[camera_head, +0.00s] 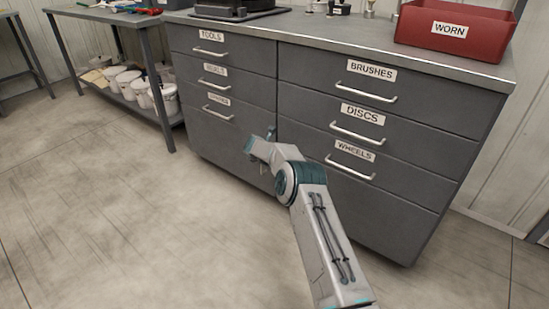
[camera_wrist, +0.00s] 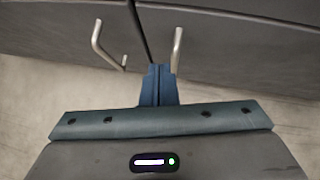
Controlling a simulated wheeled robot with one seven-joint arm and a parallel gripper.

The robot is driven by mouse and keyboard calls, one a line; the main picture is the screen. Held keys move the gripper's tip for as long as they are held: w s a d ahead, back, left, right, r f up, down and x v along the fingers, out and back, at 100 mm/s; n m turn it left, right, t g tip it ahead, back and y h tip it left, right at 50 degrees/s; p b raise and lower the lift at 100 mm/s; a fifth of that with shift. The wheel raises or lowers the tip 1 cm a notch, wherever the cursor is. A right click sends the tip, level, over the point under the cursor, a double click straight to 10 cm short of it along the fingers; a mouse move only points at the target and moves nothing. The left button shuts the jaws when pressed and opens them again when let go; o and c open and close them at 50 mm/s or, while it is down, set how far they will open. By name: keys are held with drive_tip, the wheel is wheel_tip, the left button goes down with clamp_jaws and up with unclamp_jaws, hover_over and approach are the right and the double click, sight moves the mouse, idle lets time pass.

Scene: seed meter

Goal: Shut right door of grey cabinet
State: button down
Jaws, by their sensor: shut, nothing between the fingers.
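The grey cabinet (camera_head: 225,60) has labelled drawers above and plain lower fronts. Its lower right door (camera_head: 385,210) looks about flush in the head view, but my arm hides part of it. In the wrist view a thin dark seam runs between the left door (camera_wrist: 60,25) and the right door (camera_wrist: 240,50). I cannot tell whether the right door stands slightly ajar. A bar handle (camera_wrist: 177,50) is on the right door and another (camera_wrist: 104,45) on the left door. My gripper (camera_wrist: 158,70) is shut and empty, its fingertips below the seam, just left of the right handle. Contact is unclear.
A red bin (camera_head: 455,30) marked WORN stands on the cabinet top. Drawer handles (camera_head: 358,131) stick out above my arm. A workbench (camera_head: 110,18) with white buckets (camera_head: 145,92) on its lower shelf is at left. The floor (camera_head: 110,210) in front is clear.

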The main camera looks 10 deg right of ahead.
drive_tip(key=shift+a, duration=0.45)
drive_tip(key=shift+s, duration=0.15)
